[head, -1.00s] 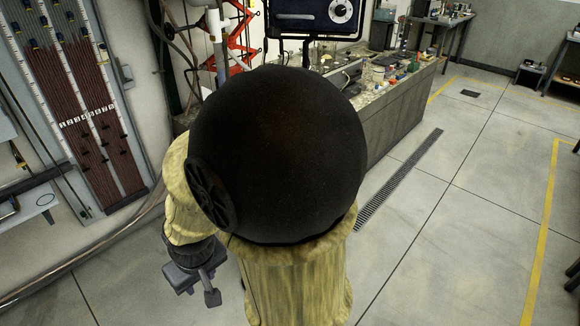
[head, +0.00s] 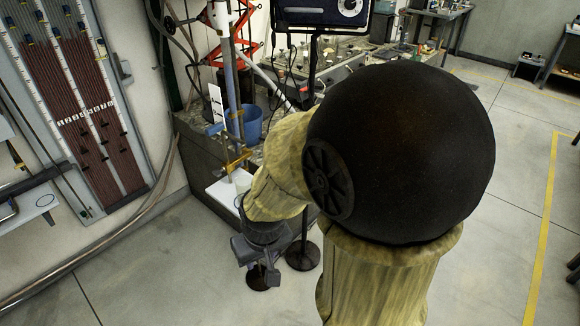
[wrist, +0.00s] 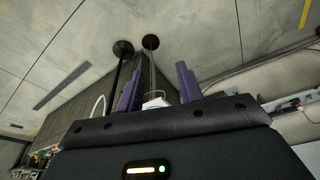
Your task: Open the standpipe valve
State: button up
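A vertical standpipe (head: 231,95) rises at the tank bench, left of my arm in the head view. A brass-yellow fitting (head: 238,158) sits low on it and may be the valve; its handle cannot be made out. My gripper (head: 258,270) is below and in front of this fitting, apart from it, over the floor. In the wrist view my gripper (wrist: 158,88) shows two purple fingers spread apart with nothing held. A small whitish object (wrist: 155,100) shows beyond and between the fingers; I cannot tell what it is.
A blue bucket (head: 244,122) stands on the bench behind the pipe. A white tray (head: 222,192) is beneath the fitting. Black round stand bases (head: 302,256) are on the floor near my gripper. A tube panel (head: 88,125) hangs on the left wall. Floor at front left is clear.

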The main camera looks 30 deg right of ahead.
jog(key=o, duration=0.4)
jog(key=shift+w, duration=0.1)
jog(key=shift+o, duration=0.4)
jog(key=w+a+r+m+t+p, duration=0.1)
jog(key=w+a+m+t+p, duration=0.2)
jog(key=w, duration=0.8)
jog(key=shift+w+a+r+m+t+p, duration=0.3)
jog(key=shift+w+a+r+p, duration=0.1)
jog(key=shift+a+p, duration=0.4)
jog(key=w+d+m+t+h+p, duration=0.3)
jog(key=w+m+h+p, duration=0.4)
jog(key=h, duration=0.2)
jog(key=s+r+m+g+h+p, duration=0.3)
jog(key=s+h, duration=0.3)
jog(key=h, duration=0.2)
jog(key=shift+s+r, duration=0.25)
jog(key=shift+s, duration=0.05)
jog(key=shift+d, duration=0.1)
